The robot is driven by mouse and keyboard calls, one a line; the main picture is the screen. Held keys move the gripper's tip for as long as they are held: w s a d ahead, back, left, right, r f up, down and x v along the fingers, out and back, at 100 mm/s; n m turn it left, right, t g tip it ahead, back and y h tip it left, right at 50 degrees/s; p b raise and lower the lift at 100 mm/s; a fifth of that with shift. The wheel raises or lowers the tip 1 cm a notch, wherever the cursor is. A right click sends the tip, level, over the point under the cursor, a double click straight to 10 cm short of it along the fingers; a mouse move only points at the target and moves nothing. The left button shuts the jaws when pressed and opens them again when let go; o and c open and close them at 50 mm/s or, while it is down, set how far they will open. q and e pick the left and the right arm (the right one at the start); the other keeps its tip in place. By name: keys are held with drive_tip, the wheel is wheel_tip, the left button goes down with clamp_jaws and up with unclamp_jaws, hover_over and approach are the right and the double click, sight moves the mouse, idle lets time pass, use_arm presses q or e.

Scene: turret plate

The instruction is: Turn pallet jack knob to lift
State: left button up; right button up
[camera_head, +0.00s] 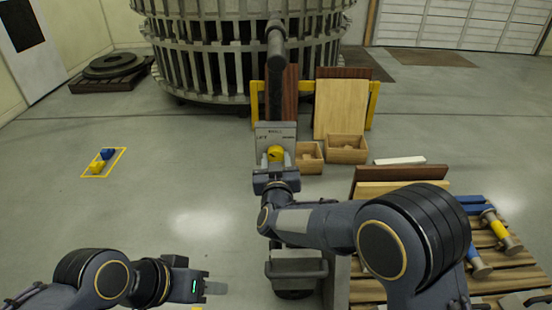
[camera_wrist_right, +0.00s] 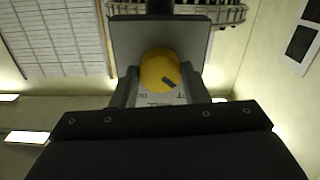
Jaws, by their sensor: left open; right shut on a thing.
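The yellow knob (camera_head: 275,152) sits on the front of a grey control panel (camera_head: 276,131) with small dark lettering, too small to read surely. My right gripper (camera_head: 275,161) is shut on the knob, one finger on each side. In the right wrist view the knob (camera_wrist_right: 158,68) shows between the two fingers of my right gripper (camera_wrist_right: 158,88), with a dark mark on its face pointing to the lower right. My left gripper (camera_head: 207,287) is open and empty, low at the left, far from the panel.
Two wooden bins (camera_head: 347,149) stand right of the panel, before upright boards (camera_head: 341,108) in a yellow rack. A wooden pallet (camera_head: 500,262) with blue-and-yellow cylinders lies at the right. Blue and yellow pieces lie in a yellow floor square (camera_head: 122,157). Open floor spans the left.

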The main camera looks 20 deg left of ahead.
drive_tip(key=shift+f, duration=0.1)
idle(0.3)
drive_tip(key=o, duration=1)
drive_tip(key=v, duration=0.8)
